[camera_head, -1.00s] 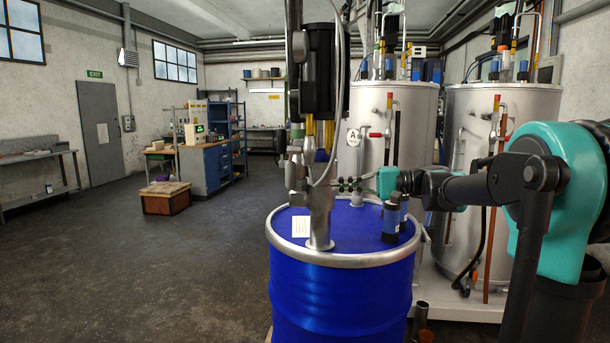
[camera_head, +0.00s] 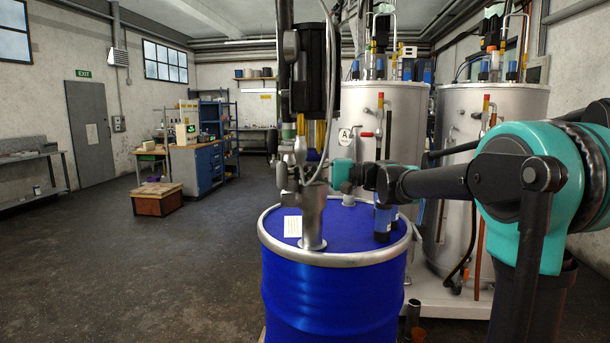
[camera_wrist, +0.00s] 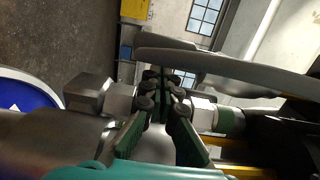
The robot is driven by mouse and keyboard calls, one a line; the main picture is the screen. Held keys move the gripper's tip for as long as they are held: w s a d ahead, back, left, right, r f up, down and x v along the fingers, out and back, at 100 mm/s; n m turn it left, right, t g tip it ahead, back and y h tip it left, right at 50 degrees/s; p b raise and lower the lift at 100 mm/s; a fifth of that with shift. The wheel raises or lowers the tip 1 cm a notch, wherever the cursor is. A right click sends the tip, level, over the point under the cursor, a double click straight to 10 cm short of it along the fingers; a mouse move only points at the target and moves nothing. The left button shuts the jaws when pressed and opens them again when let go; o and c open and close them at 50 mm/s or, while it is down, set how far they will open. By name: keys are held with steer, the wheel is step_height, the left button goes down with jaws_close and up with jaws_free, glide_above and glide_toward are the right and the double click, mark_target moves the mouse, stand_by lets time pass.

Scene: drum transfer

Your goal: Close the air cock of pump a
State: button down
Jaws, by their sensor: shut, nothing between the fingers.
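Pump a stands on the blue drum (camera_head: 335,285), with a black motor (camera_head: 315,70) above an upright metal tube (camera_head: 312,222). Silver air fittings with a green band (camera_head: 289,130) run down the left side of the motor. In the wrist view the metal air line shows a hex fitting (camera_wrist: 90,93) and a silver piece with a green ring (camera_wrist: 228,119). My gripper (camera_wrist: 165,88) is shut and empty in front of the air line, between these fittings. Its fingers cover the middle, so I cannot make out the cock's handle or whether they touch it. In the head view the pump hides the fingertips.
A grey hose (camera_wrist: 225,65) passes close by the fingers. A blue-and-black cylinder (camera_head: 383,222) stands on the drum lid below my arm. Two large pale tanks (camera_head: 385,110) stand behind, one with an A plate (camera_head: 345,136).

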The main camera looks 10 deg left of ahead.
steer(key=shift+s+f+m, duration=0.2)
steer(key=shift+s+m, duration=0.25)
steer(key=shift+m, duration=0.25)
stand_by(0.3)
steer(key=s+r+m+t, duration=0.1)
steer(key=s+r+m, duration=0.3)
steer(key=s+m, duration=0.5)
steer(key=shift+r+m+y, duration=0.15)
steer(key=shift+m+y, duration=0.15)
steer(key=shift+m, duration=3.2)
steer(key=shift+r, duration=0.1)
steer(key=shift+d, duration=0.1)
